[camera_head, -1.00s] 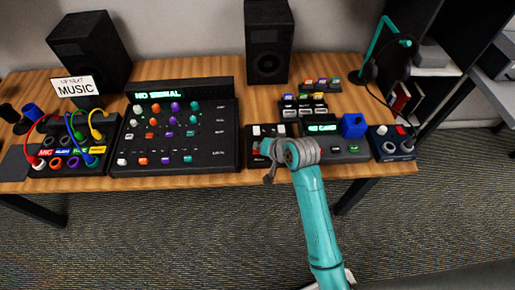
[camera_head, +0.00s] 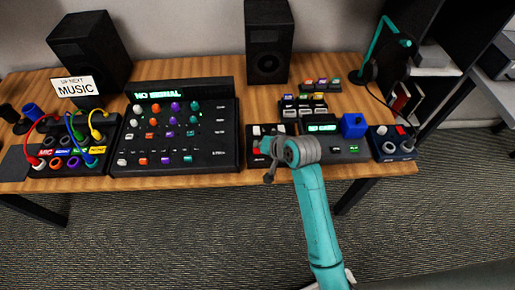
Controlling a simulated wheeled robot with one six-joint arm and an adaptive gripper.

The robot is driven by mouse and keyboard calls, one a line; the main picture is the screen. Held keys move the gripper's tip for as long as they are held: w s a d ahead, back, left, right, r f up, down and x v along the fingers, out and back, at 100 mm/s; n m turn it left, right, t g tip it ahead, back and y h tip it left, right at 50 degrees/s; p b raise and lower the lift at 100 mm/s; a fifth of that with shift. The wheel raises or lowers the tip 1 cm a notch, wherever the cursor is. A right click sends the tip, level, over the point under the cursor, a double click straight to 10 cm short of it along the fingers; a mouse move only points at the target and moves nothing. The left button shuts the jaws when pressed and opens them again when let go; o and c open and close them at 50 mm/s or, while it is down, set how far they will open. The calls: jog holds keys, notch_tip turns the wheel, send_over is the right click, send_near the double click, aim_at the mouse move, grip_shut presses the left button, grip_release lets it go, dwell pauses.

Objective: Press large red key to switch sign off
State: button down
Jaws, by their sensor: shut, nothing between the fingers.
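A red key (camera_head: 257,148) shows on the dark box (camera_head: 252,161) at the middle right of the desk, just left of my wrist. My wrist and gripper cover part of this box, so I cannot see the whole key. My gripper (camera_head: 268,178) is shut and empty, pointing down near the front edge of the box. I cannot tell whether it touches anything. A white sign reading "UP NEXT MUSIC" (camera_head: 75,87) stands at the left by the speaker.
A mixer (camera_head: 215,145) with coloured knobs stands left of my gripper. A box with a green display (camera_head: 323,128) and a blue block (camera_head: 353,126) are to the right. A small box (camera_head: 399,148) with another red button sits at the desk's right end.

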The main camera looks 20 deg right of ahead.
jog(key=shift+r, duration=3)
jog(key=s+f+t+h, duration=0.1)
jog(key=s+f, duration=0.2)
jog(key=s, duration=0.4)
jog(key=s+f+n+t, duration=0.1)
jog(key=s+f, duration=0.2)
jog(key=s, duration=0.4)
jog(key=s+f+t+h, duration=0.1)
jog(key=s+f, duration=0.3)
jog(key=s, duration=0.3)
jog(key=s+r+n+t, duration=0.1)
jog(key=s+r, duration=0.4)
jog(key=s, duration=0.6)
jog(key=s+r+n+t, duration=0.2)
jog(key=s+r, duration=0.4)
jog(key=s, duration=0.4)
jog(key=shift+s+a+r+n+h, duration=0.15)
jog(key=shift+s+n+h, duration=0.25)
jog(key=shift+n, duration=0.3)
